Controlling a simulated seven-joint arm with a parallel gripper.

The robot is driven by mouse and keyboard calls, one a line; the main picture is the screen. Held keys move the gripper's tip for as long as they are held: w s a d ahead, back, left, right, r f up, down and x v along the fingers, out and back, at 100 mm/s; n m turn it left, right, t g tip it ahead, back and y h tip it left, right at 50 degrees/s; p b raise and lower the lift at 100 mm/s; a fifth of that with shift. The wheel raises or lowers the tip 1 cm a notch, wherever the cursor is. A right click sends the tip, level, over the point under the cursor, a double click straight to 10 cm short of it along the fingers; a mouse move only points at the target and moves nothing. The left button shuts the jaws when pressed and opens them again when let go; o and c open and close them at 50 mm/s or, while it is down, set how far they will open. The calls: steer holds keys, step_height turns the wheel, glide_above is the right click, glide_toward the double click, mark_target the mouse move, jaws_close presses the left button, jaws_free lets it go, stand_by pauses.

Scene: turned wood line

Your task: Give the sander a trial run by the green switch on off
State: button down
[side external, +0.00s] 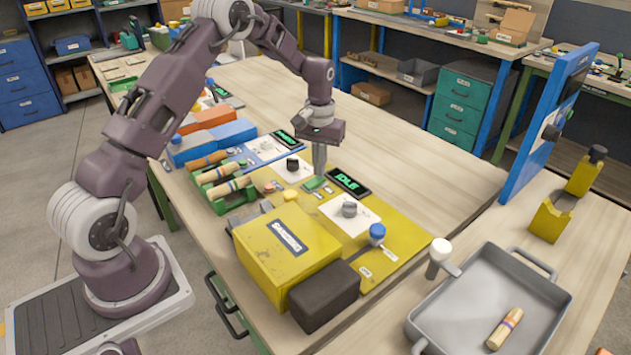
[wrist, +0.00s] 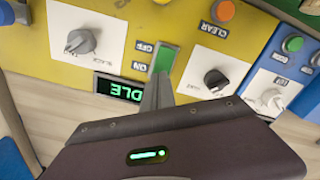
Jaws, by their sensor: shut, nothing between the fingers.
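The yellow machine box (side external: 285,243), which I take as the sander, stands on a yellow base panel with a dark block at its front. The green switch (side external: 316,184) sits on that panel beside a lit display (side external: 348,181) reading IDLE. In the wrist view the green switch (wrist: 165,58) has ON and OFF labels at its side, and the display (wrist: 119,88) is partly cut off by my gripper. My gripper (side external: 319,172) is shut and empty, pointing down with its tips at or just above the switch. The fingers (wrist: 160,78) cover the switch's near end; I cannot tell whether they touch.
A grey tray (side external: 490,300) holds one turned piece.

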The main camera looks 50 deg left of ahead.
steer(key=shift+f, duration=0.65)
step_height(320, 180, up, 6)
steer(key=shift+r, duration=0.55)
stand_by(0.3)
